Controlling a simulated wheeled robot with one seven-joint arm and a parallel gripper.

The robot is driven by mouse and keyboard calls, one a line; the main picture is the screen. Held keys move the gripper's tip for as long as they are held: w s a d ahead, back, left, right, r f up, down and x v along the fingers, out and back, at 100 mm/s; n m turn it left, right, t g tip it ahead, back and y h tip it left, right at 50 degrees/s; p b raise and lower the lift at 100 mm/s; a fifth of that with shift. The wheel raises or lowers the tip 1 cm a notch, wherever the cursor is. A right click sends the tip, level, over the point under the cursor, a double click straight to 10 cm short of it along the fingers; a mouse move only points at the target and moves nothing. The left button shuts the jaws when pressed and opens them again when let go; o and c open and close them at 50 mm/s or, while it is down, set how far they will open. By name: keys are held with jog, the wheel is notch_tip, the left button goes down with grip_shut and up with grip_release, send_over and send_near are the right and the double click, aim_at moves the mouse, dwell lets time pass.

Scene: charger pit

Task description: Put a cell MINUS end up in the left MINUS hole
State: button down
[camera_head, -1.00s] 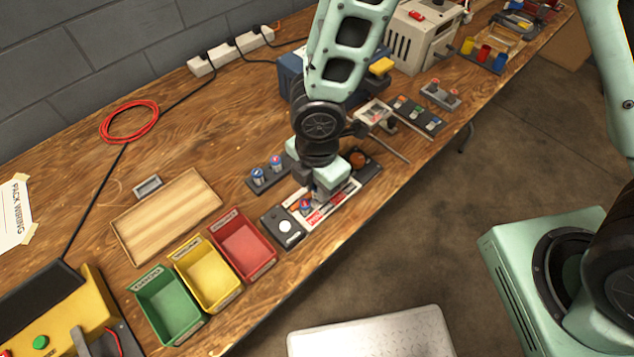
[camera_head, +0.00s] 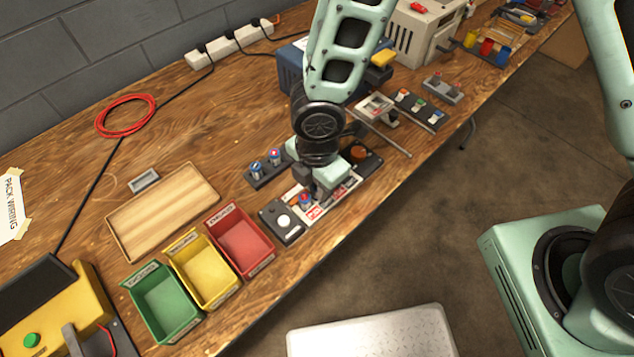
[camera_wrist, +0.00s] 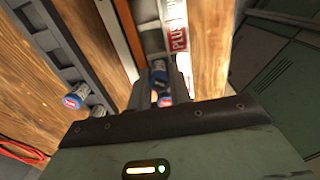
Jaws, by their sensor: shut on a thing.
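My gripper (camera_wrist: 163,90) is shut on a blue cell (camera_wrist: 164,99), with a red and white end facing the wrist camera. In the head view the gripper (camera_head: 314,190) is low over the charger (camera_head: 313,212), a plate with red and white labels. A blue cell (camera_head: 305,199) shows beside the fingers there. In the wrist view a PLUS label (camera_wrist: 178,39) is beyond the fingers, to the right of a dark slot. The fingers hide the cell's lower end, so I cannot tell whether it is in a hole. The MINUS marking is not readable.
Two blue cells (camera_head: 275,158) stand in a dark rack (camera_head: 262,181) behind the charger. A black box with a white button (camera_head: 283,221) and a black box with an orange dome (camera_head: 361,153) flank the charger. Red (camera_head: 240,246), yellow and green bins stand left.

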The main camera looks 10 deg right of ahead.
jog(key=shift+f, duration=0.1)
dwell(0.3)
jog(key=c, duration=1.2)
grip_release()
jog(key=shift+r+p, duration=3.15)
jog(key=shift+r, duration=0.4)
jog(key=shift+r, duration=0.1)
